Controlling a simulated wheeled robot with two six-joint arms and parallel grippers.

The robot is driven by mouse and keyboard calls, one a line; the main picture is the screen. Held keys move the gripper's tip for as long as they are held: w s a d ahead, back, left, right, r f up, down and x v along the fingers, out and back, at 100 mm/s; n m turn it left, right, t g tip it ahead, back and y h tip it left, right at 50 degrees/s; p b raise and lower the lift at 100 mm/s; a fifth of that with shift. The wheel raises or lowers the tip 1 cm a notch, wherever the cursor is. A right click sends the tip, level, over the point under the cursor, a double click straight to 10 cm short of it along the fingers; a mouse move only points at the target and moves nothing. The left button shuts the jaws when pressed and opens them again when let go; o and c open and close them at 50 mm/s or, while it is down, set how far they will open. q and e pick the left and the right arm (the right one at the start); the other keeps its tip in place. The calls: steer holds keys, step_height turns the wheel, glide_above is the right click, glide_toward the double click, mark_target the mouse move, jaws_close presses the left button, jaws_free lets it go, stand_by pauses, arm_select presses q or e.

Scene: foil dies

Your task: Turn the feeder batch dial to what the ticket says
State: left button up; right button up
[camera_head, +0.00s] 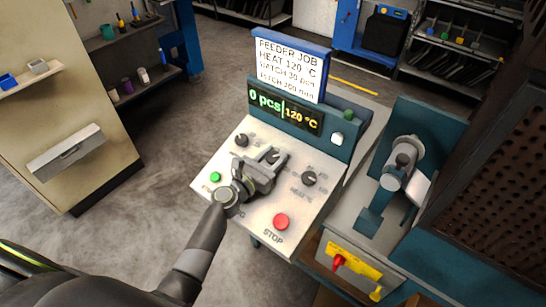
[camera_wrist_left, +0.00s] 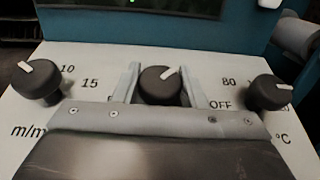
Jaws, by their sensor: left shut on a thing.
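The ticket (camera_head: 290,68) above the panel reads FEEDER JOB, HEAT 120 °C, a BATCH line that looks like 30 and a pitch line. The display (camera_head: 284,110) reads 0 pcs and 120 °C. My left gripper (camera_head: 270,160) is at the middle dial (camera_wrist_left: 160,85), with one finger on each side of it, shut on it. The dial's white mark points up and slightly right in the left wrist view. Its scale is mostly hidden by my gripper. My right gripper is in neither view.
A left dial (camera_wrist_left: 38,82) marked m/min and a right dial (camera_wrist_left: 270,92) marked °C flank the middle one. A green button (camera_head: 215,177) and a red STOP button (camera_head: 281,222) sit on the panel (camera_head: 315,215). A machine (camera_head: 400,170) stands to the right.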

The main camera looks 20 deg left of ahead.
arm_select(q)
steer(key=shift+m+h, duration=0.3)
steer(key=m+g+h+b, duration=0.2)
steer(key=m+h, duration=0.1)
steer(key=m+g+h+b, duration=0.2)
steer(key=m, duration=0.1)
steer(key=shift+f+g+h, duration=0.15)
steer(key=shift+g+h, duration=0.25)
steer(key=shift+m+g+h+b, duration=1.2)
steer(key=shift+m+g+b, duration=0.4)
steer(key=shift+m+g, duration=0.55)
steer(key=shift+r+g, duration=0.2)
steer(key=shift+g, duration=0.05)
steer(key=shift+m, duration=0.25)
steer(key=o, duration=0.9)
steer(key=shift+o, duration=0.2)
steer(key=shift+a, duration=0.1)
